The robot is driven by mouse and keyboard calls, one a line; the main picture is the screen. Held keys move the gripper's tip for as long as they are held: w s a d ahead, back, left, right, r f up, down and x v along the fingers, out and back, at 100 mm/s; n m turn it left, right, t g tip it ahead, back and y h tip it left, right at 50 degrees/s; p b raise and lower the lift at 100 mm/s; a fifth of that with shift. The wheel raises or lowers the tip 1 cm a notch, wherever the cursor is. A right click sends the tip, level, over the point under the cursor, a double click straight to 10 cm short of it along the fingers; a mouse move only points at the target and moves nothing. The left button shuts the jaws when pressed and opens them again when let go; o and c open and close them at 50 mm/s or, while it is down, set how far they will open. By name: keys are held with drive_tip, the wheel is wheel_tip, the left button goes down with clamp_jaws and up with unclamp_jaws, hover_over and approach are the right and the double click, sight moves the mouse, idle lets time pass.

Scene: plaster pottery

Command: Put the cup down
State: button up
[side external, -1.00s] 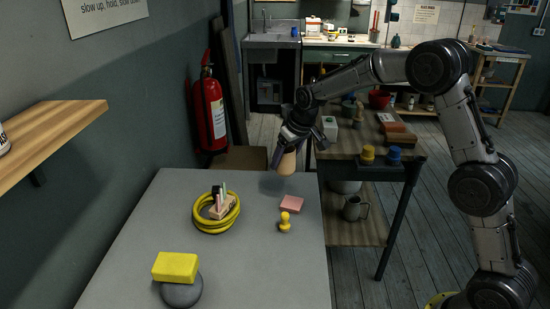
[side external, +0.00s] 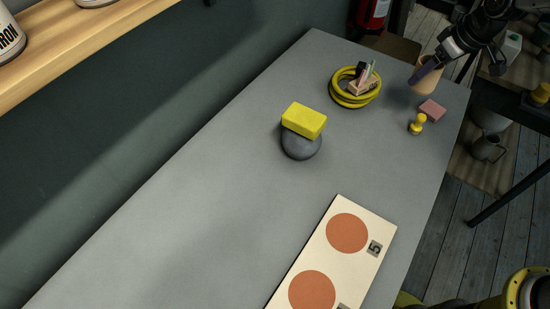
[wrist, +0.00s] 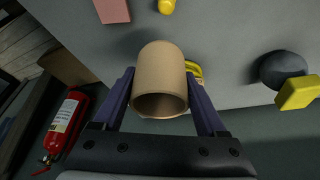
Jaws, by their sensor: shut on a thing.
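The cup (wrist: 160,75) is plain tan and sits between the two fingers of my gripper (wrist: 160,100) in the wrist view, its open mouth toward the camera. My gripper is shut on it. In the side external view the cup (side external: 428,70) and my gripper (side external: 437,66) are at the far right corner of the grey table (side external: 220,190). The cup appears held above the table top, with a soft shadow nearby; the exact gap cannot be told.
Near the cup are a pink block (side external: 433,110), a yellow knobbed piece (side external: 417,124) and a yellow coil (side external: 345,97) with a small holder (side external: 364,84). A yellow sponge (side external: 304,120) rests on a grey stone (side external: 301,146). A board with orange circles (side external: 345,265) lies nearer; bare table lies between.

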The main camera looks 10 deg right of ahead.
drive_tip(key=s+a+r+n+g+y, duration=0.15)
drive_tip(key=s+a+n, duration=0.35)
drive_tip(key=s+a, duration=0.9)
drive_tip(key=s+a+n+g+y, duration=0.15)
drive_tip(key=s+a+n, duration=0.6)
drive_tip(key=a, duration=1.15)
drive_tip(key=shift+m, duration=0.95)
drive_tip(key=w+a+f, duration=0.2)
drive_tip(key=a+f, duration=0.1)
drive_tip(key=w+a+f, duration=0.2)
drive_tip(key=a+f, duration=0.1)
drive_tip(key=w+a+f, duration=0.1)
drive_tip(key=a+f, duration=0.2)
drive_tip(key=a, duration=0.1)
drive_tip(key=shift+w, duration=0.4)
drive_tip(key=shift+w+a+f, duration=0.3)
drive_tip(key=shift+a+f, duration=0.05)
drive_tip(key=shift+f, duration=1.75)
drive_tip(key=shift+f, duration=0.1)
drive_tip(key=o, duration=1.4)
drive_tip(key=shift+f, duration=0.1)
